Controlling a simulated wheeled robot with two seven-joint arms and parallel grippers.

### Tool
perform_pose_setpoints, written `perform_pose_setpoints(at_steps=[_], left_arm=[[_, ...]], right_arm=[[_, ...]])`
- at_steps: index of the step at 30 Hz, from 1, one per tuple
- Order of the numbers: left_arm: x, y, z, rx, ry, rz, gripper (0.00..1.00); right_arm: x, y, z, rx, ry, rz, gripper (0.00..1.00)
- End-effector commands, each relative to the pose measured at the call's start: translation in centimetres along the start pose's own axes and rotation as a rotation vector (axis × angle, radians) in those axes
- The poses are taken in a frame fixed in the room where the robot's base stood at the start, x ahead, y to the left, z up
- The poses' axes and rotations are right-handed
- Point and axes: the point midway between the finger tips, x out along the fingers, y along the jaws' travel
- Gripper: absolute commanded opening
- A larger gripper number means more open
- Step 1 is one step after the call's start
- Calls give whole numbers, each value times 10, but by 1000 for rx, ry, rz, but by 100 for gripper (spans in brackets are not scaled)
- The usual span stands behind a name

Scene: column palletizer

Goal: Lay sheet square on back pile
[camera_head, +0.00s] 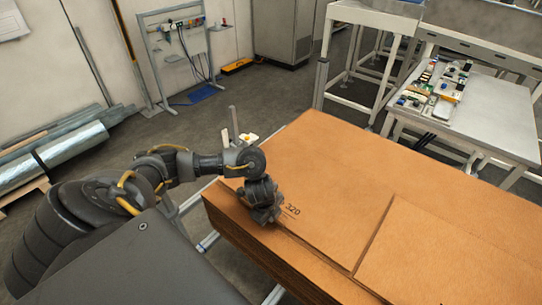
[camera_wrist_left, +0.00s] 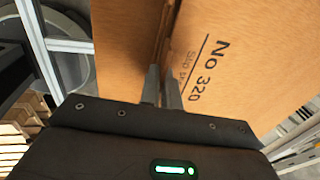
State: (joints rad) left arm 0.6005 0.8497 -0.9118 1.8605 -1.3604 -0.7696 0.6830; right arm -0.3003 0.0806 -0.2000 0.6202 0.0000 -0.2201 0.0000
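A large brown cardboard sheet (camera_head: 320,170) printed "320" lies across the back pile; its print also shows in the wrist view as "No 320" (camera_wrist_left: 203,68). I cannot tell whether its far edges sit flush with the pile. The back pile's (camera_head: 232,221) layered side shows below the sheet's left edge. My left gripper (camera_head: 268,213) is at the sheet's near left edge, beside the print. In the wrist view its two fingers (camera_wrist_left: 161,88) are close together along the sheet's edge, seemingly pinching it; the fingertips are partly hidden. My right gripper is not in view.
Another brown sheet (camera_head: 455,262) lies at the front right, separated by a visible seam. A white table (camera_head: 488,113) with small parts stands at the back right. A metal stand (camera_head: 178,55) is at the back left. Wrapped rolls (camera_head: 70,150) lie by the left wall.

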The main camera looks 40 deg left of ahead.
Motion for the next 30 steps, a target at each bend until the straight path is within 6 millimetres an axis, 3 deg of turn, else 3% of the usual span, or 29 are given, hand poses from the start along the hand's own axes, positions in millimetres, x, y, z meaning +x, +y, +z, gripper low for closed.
perform_pose_setpoints(at_steps=[20, 26, 30], left_arm=[[10, 2, 0, 0, 0, 0, 0], [9, 2, 0, 0, 0, 0, 28], [9, 2, 0, 0, 0, 0, 30]], right_arm=[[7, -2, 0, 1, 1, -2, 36], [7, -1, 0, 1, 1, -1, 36], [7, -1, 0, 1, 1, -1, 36]])
